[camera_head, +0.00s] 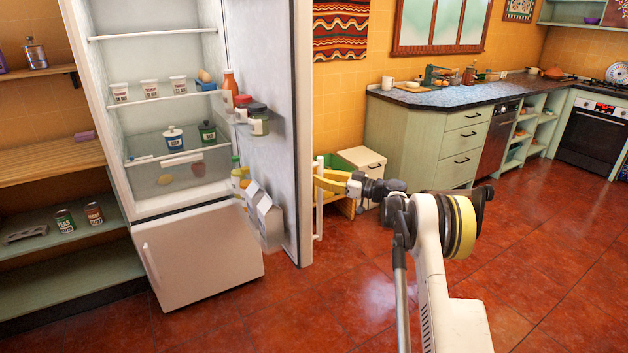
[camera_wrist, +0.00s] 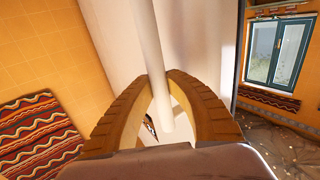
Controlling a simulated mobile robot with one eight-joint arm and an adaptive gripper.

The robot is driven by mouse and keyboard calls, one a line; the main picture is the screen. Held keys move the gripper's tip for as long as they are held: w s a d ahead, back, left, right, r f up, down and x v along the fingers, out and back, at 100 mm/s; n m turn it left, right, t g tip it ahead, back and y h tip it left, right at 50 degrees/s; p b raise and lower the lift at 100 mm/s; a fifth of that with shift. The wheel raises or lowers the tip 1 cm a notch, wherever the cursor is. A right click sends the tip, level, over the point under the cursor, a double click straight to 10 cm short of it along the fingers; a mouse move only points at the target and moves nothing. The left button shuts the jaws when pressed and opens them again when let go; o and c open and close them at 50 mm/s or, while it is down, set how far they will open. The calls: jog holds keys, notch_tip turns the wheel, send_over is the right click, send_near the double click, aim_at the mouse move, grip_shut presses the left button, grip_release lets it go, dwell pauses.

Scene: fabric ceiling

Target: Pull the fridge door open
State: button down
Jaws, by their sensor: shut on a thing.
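The fridge (camera_head: 160,110) stands at the left of the head view with its upper door (camera_head: 270,60) swung wide open to the right. The shelves inside show, with white cups, jars and a drawer. The door's inner racks hold bottles, jars and cartons. A white vertical handle (camera_head: 319,200) is on the door's outer side. My gripper (camera_head: 335,184) is at this handle, with its yellow fingers around it. In the wrist view the white handle bar (camera_wrist: 150,60) runs between the two fingers (camera_wrist: 165,105), which are shut on it.
A wooden shelf unit (camera_head: 45,165) with cans stands left of the fridge. A white-lidded bin (camera_head: 362,162) is behind my gripper. Green cabinets with a dark counter (camera_head: 450,90) line the back right. The red tiled floor (camera_head: 540,240) at the right is clear.

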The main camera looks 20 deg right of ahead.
jog(key=shift+d, duration=0.15)
jog(key=c, duration=1.3)
grip_release()
jog(key=shift+s+d+r, duration=0.1)
jog(key=shift+s, duration=0.1)
jog(key=shift+w, duration=0.1)
jog(key=v, duration=1.2)
